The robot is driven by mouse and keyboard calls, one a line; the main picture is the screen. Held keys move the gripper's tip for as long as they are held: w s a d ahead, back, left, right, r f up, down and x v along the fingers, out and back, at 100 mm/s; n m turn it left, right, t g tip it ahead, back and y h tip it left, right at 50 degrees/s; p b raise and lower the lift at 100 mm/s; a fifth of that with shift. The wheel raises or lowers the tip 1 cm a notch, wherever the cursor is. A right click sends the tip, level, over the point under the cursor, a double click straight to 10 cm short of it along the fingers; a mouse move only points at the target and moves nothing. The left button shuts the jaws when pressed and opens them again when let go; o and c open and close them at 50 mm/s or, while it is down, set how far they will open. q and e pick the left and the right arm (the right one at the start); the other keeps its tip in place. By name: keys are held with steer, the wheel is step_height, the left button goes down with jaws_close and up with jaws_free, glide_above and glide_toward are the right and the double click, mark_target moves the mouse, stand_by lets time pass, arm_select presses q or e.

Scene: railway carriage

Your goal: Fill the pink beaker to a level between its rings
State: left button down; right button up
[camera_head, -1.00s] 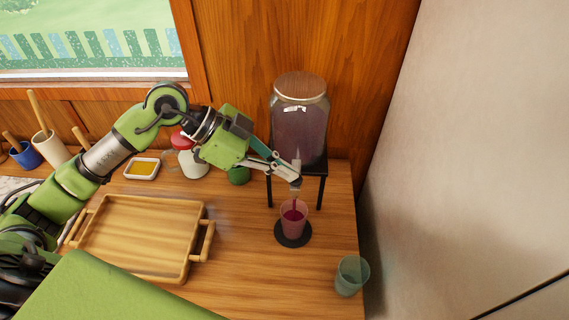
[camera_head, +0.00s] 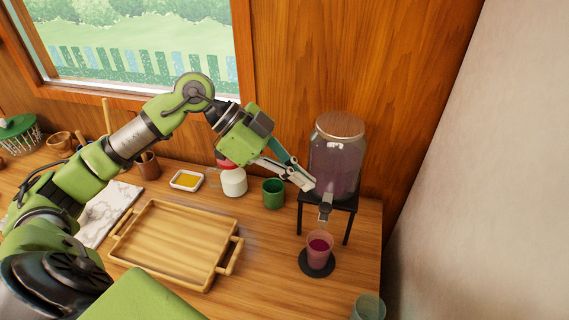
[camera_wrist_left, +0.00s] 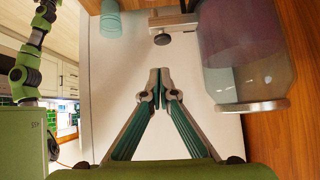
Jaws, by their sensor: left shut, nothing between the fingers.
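The pink beaker (camera_head: 319,255) stands upright on a dark round coaster (camera_head: 317,265), under the tap (camera_head: 325,208) of the glass drink dispenser (camera_head: 337,160). Dark magenta liquid shows inside the beaker; its rings are too small to make out, so I cannot tell the level against them. No stream shows below the tap. My left gripper (camera_head: 309,185) is shut and empty, just up and left of the tap. In the left wrist view its closed fingertips (camera_wrist_left: 160,88) are below the tap knob (camera_wrist_left: 162,39), apart from it, with the dispenser (camera_wrist_left: 243,50) on the right. My right gripper is not in view.
A teal cup (camera_head: 368,308) stands at the counter's front right edge. A wooden tray (camera_head: 172,240) lies to the left. A green cup (camera_head: 273,192), a white jar (camera_head: 233,181) and a yellow-filled dish (camera_head: 187,180) stand behind. A wall closes the right side.

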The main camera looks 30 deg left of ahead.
arm_select(q)
steer(key=v, duration=0.2)
steer(key=b+v, duration=0.1)
steer(key=v, duration=0.3)
steer(key=shift+w+a+f, duration=0.25)
steer(key=shift+w, duration=0.2)
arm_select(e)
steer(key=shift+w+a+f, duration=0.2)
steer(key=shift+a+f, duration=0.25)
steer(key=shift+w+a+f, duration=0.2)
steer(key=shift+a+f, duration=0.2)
arm_select(q)
steer(key=shift+d, duration=0.1)
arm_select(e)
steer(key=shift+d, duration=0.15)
